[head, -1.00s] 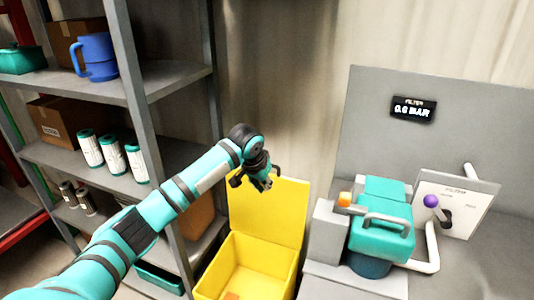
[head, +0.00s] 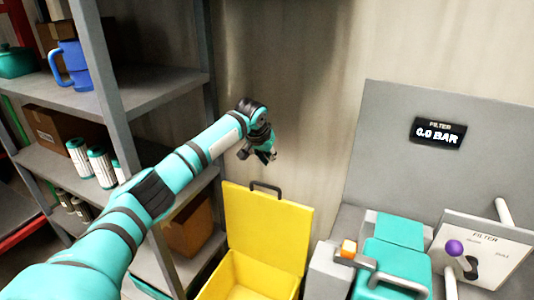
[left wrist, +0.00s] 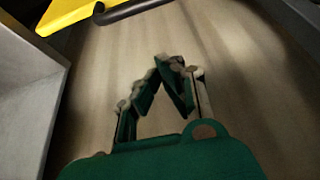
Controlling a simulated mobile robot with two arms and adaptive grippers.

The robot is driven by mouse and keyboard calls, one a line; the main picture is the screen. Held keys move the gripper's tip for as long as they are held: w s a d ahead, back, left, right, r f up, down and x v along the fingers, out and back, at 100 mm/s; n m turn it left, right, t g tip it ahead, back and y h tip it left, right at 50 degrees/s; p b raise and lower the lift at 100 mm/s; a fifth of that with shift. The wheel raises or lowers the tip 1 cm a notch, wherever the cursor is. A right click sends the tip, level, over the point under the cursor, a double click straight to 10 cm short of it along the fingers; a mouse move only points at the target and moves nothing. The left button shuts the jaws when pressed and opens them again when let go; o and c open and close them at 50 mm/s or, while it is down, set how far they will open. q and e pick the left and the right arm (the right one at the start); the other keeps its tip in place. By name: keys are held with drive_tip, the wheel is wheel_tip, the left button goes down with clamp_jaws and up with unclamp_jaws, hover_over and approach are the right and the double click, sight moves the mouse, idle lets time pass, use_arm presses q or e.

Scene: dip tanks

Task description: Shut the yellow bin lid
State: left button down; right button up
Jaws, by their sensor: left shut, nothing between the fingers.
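The yellow bin (head: 250,275) stands on the floor between the shelf rack and the grey filter unit. Its yellow lid (head: 268,228) is raised, standing upright at the back of the bin. A dark handle (head: 266,188) sits on the lid's top edge. My left gripper (head: 268,156) is shut and empty, above the handle and apart from it. In the left wrist view my gripper (left wrist: 172,62) shows its fingertips together, with the yellow lid (left wrist: 72,12) and its dark handle (left wrist: 135,9) at the top left. My right gripper is not in view.
A grey shelf rack (head: 165,97) with a blue mug (head: 70,66), white cans and boxes stands at the left. The filter unit (head: 395,255) with a purple knob (head: 454,247) stands at the right. A wall is behind the lid.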

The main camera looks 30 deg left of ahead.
use_arm(q)
drive_tip(key=f+p, duration=0.1)
drive_tip(key=f, duration=0.2)
drive_tip(key=s+f+p, duration=0.1)
drive_tip(key=f, duration=0.1)
drive_tip(key=shift+s+f+p, duration=0.1)
drive_tip(key=shift+f+p, duration=0.3)
idle(0.5)
